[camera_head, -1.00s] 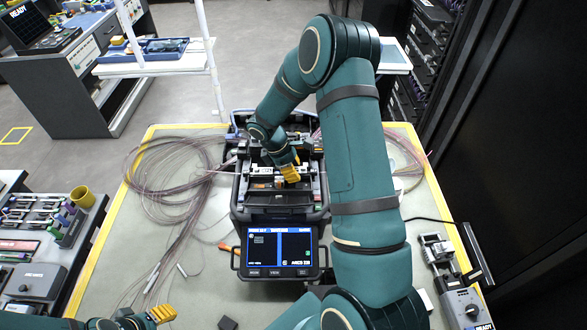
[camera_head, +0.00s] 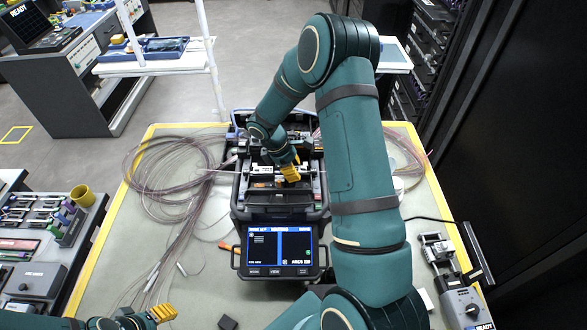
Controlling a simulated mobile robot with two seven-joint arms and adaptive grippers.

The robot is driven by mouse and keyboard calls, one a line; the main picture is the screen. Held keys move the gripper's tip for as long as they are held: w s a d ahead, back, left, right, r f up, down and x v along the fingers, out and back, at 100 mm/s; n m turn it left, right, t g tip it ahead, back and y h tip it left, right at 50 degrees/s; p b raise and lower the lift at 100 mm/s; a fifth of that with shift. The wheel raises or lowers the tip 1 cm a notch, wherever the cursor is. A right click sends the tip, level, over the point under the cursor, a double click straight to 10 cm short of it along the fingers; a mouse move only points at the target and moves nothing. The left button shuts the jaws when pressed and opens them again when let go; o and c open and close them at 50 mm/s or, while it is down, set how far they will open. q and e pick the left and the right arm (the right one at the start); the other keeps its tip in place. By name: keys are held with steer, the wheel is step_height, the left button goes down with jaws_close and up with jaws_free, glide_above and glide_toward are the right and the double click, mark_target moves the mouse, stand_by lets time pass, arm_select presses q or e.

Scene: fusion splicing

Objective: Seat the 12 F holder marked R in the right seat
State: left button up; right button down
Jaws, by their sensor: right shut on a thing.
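The fusion splicer (camera_head: 240,190) stands in the middle of the table with its screen (camera_head: 279,250) lit at the front. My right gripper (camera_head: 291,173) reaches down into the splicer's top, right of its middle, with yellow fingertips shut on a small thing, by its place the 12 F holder. The holder is mostly hidden by the fingers, and its R mark cannot be read. The right seat lies under or beside the fingers and is hidden; I cannot tell whether the holder touches it. My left gripper (camera_head: 160,313) is at the bottom left, away from the splicer; its yellow fingertips show.
Coils of thin fibre (camera_head: 150,185) lie left of the splicer, and more lie to its right. A grey device (camera_head: 464,305) stands at the table's right edge. A tool rack and a yellow cup (camera_head: 82,196) are on the left bench. A small dark block (camera_head: 228,323) lies in front.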

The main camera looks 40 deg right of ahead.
steer(key=shift+f, duration=0.1)
steer(key=c, duration=0.6)
jaws_free()
steer(key=v, duration=1.2)
steer(key=shift+s, duration=0.1)
